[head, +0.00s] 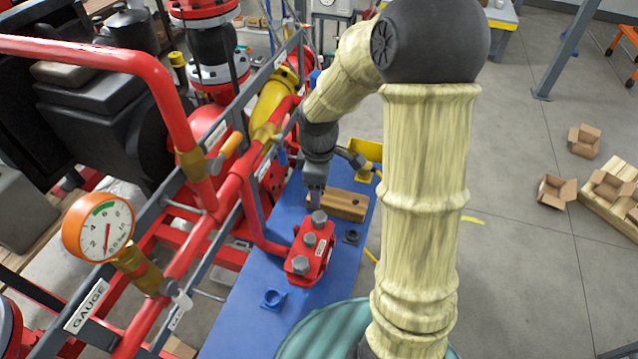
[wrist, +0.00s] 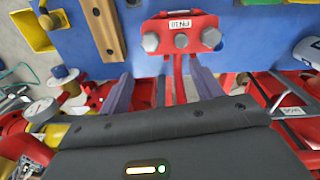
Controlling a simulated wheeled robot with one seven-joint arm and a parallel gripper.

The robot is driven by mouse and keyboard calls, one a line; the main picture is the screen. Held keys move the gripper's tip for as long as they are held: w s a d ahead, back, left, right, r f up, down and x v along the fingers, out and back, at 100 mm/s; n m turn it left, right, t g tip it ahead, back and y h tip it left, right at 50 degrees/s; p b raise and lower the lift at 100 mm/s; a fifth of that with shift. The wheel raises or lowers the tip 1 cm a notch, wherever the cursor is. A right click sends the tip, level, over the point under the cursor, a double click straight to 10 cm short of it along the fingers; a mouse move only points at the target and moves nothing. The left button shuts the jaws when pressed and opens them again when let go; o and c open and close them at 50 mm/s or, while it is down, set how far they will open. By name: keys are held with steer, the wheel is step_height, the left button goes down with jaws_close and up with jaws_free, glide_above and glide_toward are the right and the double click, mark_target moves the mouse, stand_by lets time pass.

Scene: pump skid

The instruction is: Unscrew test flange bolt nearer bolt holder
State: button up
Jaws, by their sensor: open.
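The red test flange (head: 325,246) lies on a blue bench top with three grey hex bolt heads in a row. It shows at the top of the wrist view (wrist: 180,23) with a "PN 10" label. The bolt nearer the wooden block (head: 319,217) is the left one in the wrist view (wrist: 150,42). The wooden block (head: 349,205) has dark holes and looks like the bolt holder; it also shows in the wrist view (wrist: 104,32). My gripper (head: 316,203) points down close to that bolt. In the wrist view its two fingers (wrist: 160,75) are apart with nothing between them.
Red pipes and a grey frame with a gauge (head: 98,227) stand left of the blue bench (head: 240,325). A blue ring (head: 273,298) and a dark ring (head: 351,237) sit on the bench. Cardboard boxes lie on the floor at right.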

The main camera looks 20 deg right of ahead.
steer(key=s+a+m+t+b, duration=0.1)
steer(key=s+m+t+b, duration=0.1)
steer(key=s+m, duration=0.9)
steer(key=shift+s+m+b, duration=0.15)
steer(key=shift+m+b, duration=0.15)
steer(key=shift+m, duration=0.4)
